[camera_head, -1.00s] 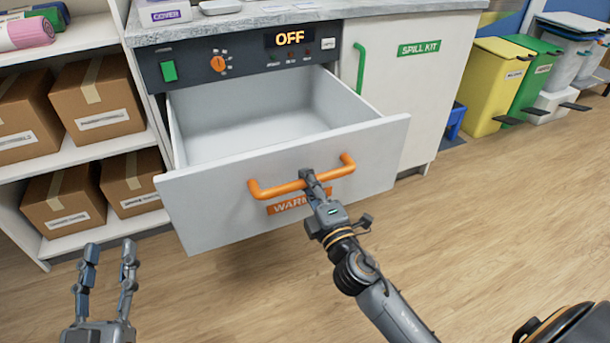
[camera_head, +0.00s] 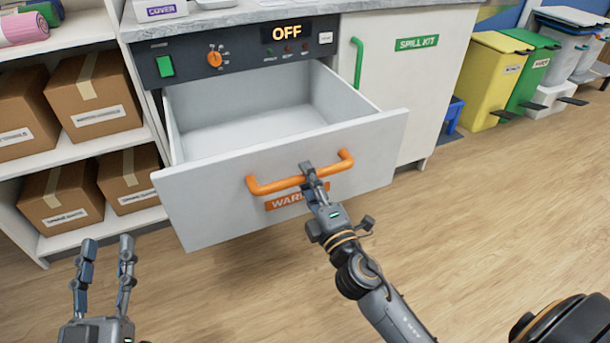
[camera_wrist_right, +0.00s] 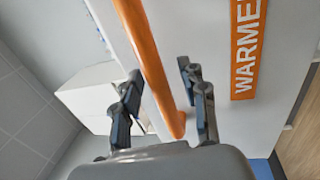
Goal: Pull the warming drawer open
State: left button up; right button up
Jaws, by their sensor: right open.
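The warming drawer (camera_head: 225,207) is pulled well out, with its empty light-grey inside showing. Its orange bar handle (camera_head: 268,187) runs across the front above an orange label. My right gripper (camera_head: 308,170) is at the middle of the handle. In the right wrist view the handle (camera_wrist_right: 148,55) passes between the two spread fingers of my right gripper (camera_wrist_right: 158,72), which is open. Contact with the bar cannot be told. My left gripper (camera_head: 106,242) is open and empty, low at the left, apart from the drawer.
The control panel (camera_head: 240,55) above the drawer reads OFF. A shelf with cardboard boxes (camera_head: 95,97) stands at left. A white cabinet door (camera_head: 405,85) with a green handle is at right. Yellow (camera_head: 490,85) and green bins stand further right. The wooden floor in front is clear.

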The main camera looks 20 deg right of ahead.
jog(key=s+f, duration=0.1)
jog(key=s, duration=0.5)
dwell(0.3)
